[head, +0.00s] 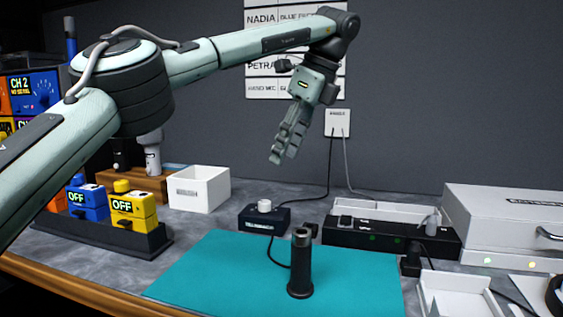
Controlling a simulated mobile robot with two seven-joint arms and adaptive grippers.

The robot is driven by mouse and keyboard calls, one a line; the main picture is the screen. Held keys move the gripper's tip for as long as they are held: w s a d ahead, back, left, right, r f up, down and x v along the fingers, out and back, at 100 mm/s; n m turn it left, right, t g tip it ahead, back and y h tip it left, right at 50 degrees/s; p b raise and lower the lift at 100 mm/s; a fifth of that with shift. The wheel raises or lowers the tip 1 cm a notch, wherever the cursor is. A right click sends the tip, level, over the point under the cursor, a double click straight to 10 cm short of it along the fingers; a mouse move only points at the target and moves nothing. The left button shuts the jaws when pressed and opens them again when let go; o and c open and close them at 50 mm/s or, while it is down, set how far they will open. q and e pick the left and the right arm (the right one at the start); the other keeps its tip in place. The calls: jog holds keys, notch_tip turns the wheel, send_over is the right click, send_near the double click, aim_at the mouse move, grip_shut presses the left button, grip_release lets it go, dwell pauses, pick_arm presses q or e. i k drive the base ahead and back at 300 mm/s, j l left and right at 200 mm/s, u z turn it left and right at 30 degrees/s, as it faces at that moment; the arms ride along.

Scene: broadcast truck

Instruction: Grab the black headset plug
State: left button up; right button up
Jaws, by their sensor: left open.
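My left arm reaches in from the left, and its gripper (283,155) hangs high above the back of the desk, pointing down. It is open and empty; its fingers overlap from this angle. A small black plug-like piece (410,262) stands at the front right of a long black unit (385,235), with a dark cable by it. I cannot tell for sure that this is the headset plug. A black cylinder with a metallic top (300,265) stands upright on the teal mat (215,275). The gripper is well above and apart from these things. My right gripper is not in view.
A small dark box with a white knob (264,218) sits behind the mat. A white bin (199,188) and yellow and blue OFF blocks (133,204) stand left. A white case (505,220) and a white tray (455,292) are right. The mat's left part is clear.

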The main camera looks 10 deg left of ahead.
aim_at(414, 249)
jog(key=k, duration=1.5)
